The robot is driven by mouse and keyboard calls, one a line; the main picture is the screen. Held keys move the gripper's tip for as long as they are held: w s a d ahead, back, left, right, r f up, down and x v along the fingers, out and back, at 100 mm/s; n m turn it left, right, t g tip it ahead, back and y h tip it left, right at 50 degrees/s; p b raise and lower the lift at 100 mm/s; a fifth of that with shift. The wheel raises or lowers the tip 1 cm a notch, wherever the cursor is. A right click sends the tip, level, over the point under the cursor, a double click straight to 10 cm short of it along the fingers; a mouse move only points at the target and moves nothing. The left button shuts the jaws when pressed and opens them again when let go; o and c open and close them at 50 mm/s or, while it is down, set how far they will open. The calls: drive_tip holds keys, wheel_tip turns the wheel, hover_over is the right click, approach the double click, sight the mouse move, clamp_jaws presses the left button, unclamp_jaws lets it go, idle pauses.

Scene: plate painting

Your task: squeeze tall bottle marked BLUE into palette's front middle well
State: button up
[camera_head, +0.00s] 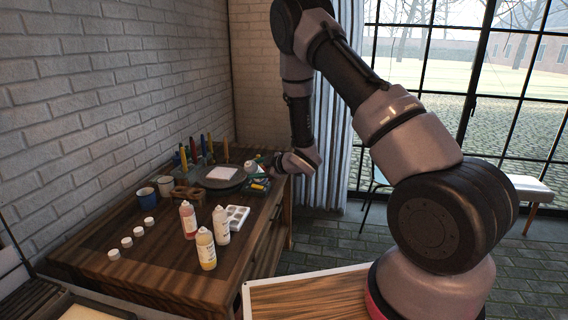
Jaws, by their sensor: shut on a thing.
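My gripper (264,164) is at the far right end of the wooden table, up and behind the palette. It is shut on a small pale bottle (251,167), which looks tilted; its label is too small to read. The white palette (236,216) lies on the table near its right edge, its wells facing up and partly hidden behind a bottle. The tall bottles with red (188,222), white (221,228) and yellow (206,250) contents stand upright left of and in front of the palette. Their markings cannot be read.
A dark round turntable (219,177) with a white square on it stands at the back. Upright coloured tools (194,151) stand behind it. The front left of the table (155,270) is clear.

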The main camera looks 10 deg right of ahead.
drive_tip(key=a+n, duration=0.1)
drive_tip(key=a, duration=0.1)
drive_tip(key=s+a+f+n+g+y, duration=0.1)
drive_tip(key=n, duration=0.1)
drive_tip(key=a+n+y, duration=0.1)
drive_tip(key=a+n, duration=0.1)
drive_tip(key=shift+s+a+f+g, duration=0.3)
drive_tip(key=shift+f+g, duration=0.05)
drive_tip(key=shift+g, duration=0.05)
drive_tip(key=n+t+y, duration=0.4)
drive_tip(key=n+y, duration=0.4)
drive_tip(key=n, duration=1.6)
hover_over(233, 217)
drive_tip(key=d, duration=0.4)
drive_tip(key=f, duration=0.7)
drive_tip(key=shift+a, duration=0.2)
drive_tip(key=shift+s+a+f+n, duration=0.1)
drive_tip(key=shift+s+f+n, duration=0.15)
drive_tip(key=shift+n, duration=0.25)
drive_tip(key=shift+w+f, duration=0.1)
drive_tip(key=shift+f, duration=1.05)
